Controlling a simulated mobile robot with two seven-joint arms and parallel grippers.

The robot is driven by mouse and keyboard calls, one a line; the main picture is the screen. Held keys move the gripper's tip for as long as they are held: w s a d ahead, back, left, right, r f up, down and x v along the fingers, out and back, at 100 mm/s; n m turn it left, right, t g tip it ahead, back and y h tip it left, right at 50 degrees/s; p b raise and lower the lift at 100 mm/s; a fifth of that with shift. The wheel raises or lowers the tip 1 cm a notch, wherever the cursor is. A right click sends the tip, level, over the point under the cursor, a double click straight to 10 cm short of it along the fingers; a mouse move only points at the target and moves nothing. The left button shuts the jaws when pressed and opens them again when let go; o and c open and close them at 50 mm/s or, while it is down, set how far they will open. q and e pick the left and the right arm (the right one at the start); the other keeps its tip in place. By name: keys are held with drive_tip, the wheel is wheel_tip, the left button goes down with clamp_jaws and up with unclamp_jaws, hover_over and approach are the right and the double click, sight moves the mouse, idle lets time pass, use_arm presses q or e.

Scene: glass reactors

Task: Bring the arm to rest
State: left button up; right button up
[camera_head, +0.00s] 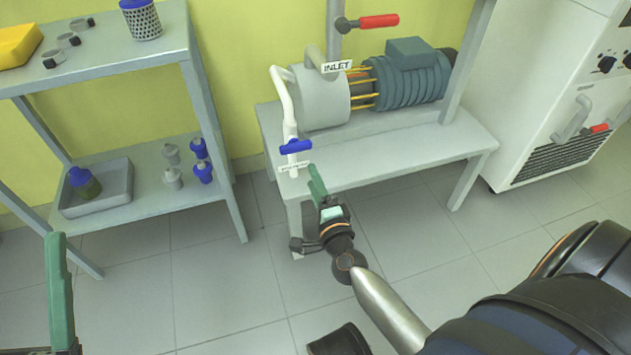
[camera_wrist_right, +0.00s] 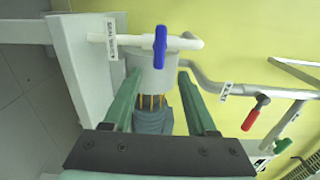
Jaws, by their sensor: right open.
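My right gripper (camera_head: 317,184) reaches up from the lower right in the head view, in front of the pump bench. In the right wrist view, the two green fingers of my right gripper (camera_wrist_right: 159,74) are spread apart with nothing between them. I see a gap between fingers and handle in the wrist view. My left gripper (camera_head: 60,292) shows only as one green finger at the lower left edge.
The pump (camera_head: 408,75) stands on a grey bench (camera_head: 420,160). A red-handled valve (camera_head: 379,21) is above it. A grey shelf (camera_head: 120,64) with bottles and a tray (camera_head: 110,200) is at left. A white cabinet (camera_head: 540,80) is at right. Tiled floor in front is clear.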

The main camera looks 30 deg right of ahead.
use_arm(q)
drive_tip(key=shift+w, duration=0.1)
use_arm(e)
drive_tip(key=shift+r, duration=0.1)
